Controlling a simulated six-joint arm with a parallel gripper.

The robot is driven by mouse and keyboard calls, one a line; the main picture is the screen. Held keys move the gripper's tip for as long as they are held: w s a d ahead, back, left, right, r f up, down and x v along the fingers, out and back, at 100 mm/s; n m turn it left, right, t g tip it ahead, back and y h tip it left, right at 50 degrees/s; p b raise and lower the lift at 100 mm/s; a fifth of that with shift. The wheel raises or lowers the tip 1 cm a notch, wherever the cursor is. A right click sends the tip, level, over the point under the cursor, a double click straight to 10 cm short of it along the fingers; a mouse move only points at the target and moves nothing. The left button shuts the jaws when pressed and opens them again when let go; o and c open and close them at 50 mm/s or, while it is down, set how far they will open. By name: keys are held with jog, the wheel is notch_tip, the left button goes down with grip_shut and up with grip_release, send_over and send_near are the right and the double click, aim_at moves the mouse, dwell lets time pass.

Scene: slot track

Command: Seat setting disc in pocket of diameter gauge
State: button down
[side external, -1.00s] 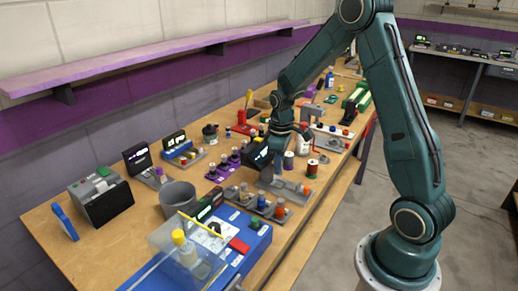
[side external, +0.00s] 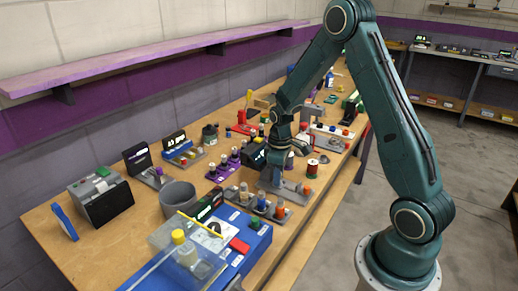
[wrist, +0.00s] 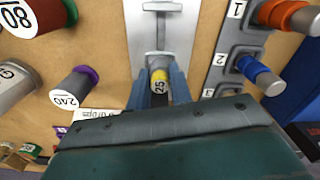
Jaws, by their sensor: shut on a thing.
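The setting disc appears to be the small yellow-banded piece marked 25 (wrist: 159,79) in the wrist view. My gripper (wrist: 164,92) is shut on it, with one blue-grey finger on each side. The diameter gauge is a grey plate with a T-shaped recess (wrist: 154,38), just ahead of the held piece in the wrist view. In the side view my gripper (side external: 271,181) is low over the grey gauge plate (side external: 292,188). The arm hides the held piece there. I cannot tell whether the piece touches the gauge, and its underside is hidden.
A numbered rack (wrist: 226,62) with orange and blue capped pieces stands close on the right in the wrist view. A purple-ended cylinder marked 240 (wrist: 72,91) and a red spool marked 80 (wrist: 40,14) stand on the left. A blue case (side external: 225,250) lies in the foreground.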

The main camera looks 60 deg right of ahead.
jog(key=c, duration=1.3)
grip_release()
jog(key=shift+o, duration=0.2)
jog(key=shift+r, duration=0.1)
notch_tip(320, 180, up, 12)
jog(key=shift+r, duration=0.15)
